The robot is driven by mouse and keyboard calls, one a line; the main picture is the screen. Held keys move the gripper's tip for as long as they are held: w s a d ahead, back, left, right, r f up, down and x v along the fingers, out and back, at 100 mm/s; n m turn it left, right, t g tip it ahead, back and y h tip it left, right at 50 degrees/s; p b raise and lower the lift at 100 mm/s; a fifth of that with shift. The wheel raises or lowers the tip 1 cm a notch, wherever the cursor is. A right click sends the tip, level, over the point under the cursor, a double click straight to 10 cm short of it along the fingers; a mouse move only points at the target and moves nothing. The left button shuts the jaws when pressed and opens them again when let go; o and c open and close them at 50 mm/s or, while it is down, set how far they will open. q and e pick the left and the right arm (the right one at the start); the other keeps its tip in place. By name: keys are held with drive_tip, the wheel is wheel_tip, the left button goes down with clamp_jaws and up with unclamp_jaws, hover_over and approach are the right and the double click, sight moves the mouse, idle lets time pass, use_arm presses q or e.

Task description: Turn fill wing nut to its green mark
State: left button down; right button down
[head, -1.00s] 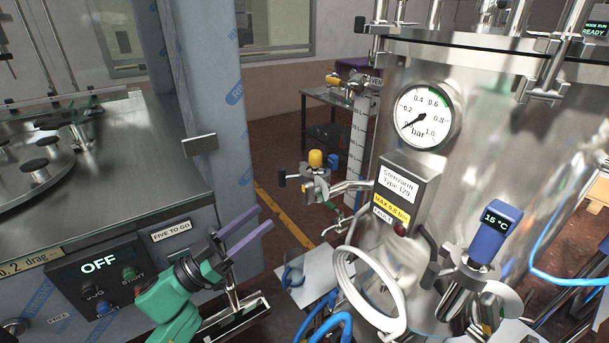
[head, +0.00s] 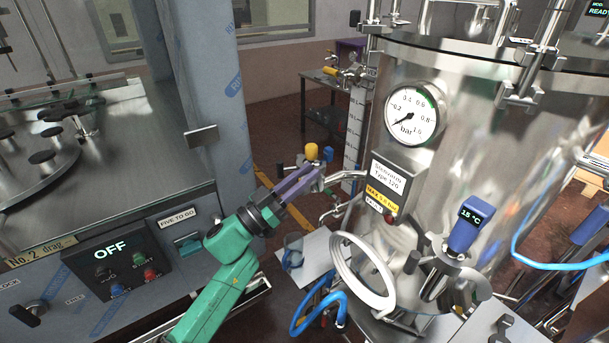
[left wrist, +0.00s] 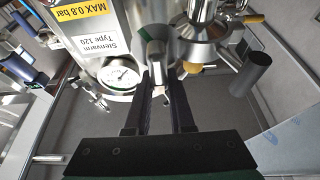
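The metal valve fitting with a yellow cap (head: 311,151) and a blue cap (head: 328,153) sits on a pipe left of the steel tank (head: 470,140). In the left wrist view the fingers (left wrist: 163,85) are apart, with a metal stub (left wrist: 157,50) just beyond and between the tips. I cannot tell whether they touch it. My right gripper is not in view.
A dark cylindrical handle (left wrist: 250,75) shows beside the fitting in the left wrist view. A control panel (head: 118,268) is at left.

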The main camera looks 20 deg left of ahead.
use_arm(q)
drive_tip(key=shift+f+m, duration=0.1)
drive_tip(key=shift+m, duration=0.3)
drive_tip(key=m, duration=0.1)
drive_tip(key=m+g+h+b, duration=0.1)
drive_tip(key=m+b, duration=0.1)
drive_tip(key=shift+s+d+f+m+g+h, duration=0.2)
drive_tip(key=shift+d+m+g+h, duration=0.1)
drive_tip(key=shift+g, duration=0.1)
drive_tip(key=f+m+g+y+b, duration=0.1)
drive_tip(key=m+g+b, duration=0.1)
drive_tip(key=m, duration=0.7)
drive_tip(key=f+m+g+y+b, duration=0.1)
drive_tip(key=m+b, duration=0.3)
drive_tip(key=m, duration=0.5)
drive_tip(key=f+m+g+y+b, duration=0.2)
drive_tip(key=m+g+y+b, duration=0.1)
drive_tip(key=m, duration=0.6)
drive_tip(key=shift+s+d+g, duration=0.2)
drive_tip(key=shift+g, duration=0.2)
drive_tip(key=c, duration=0.8)
unclamp_jaws()
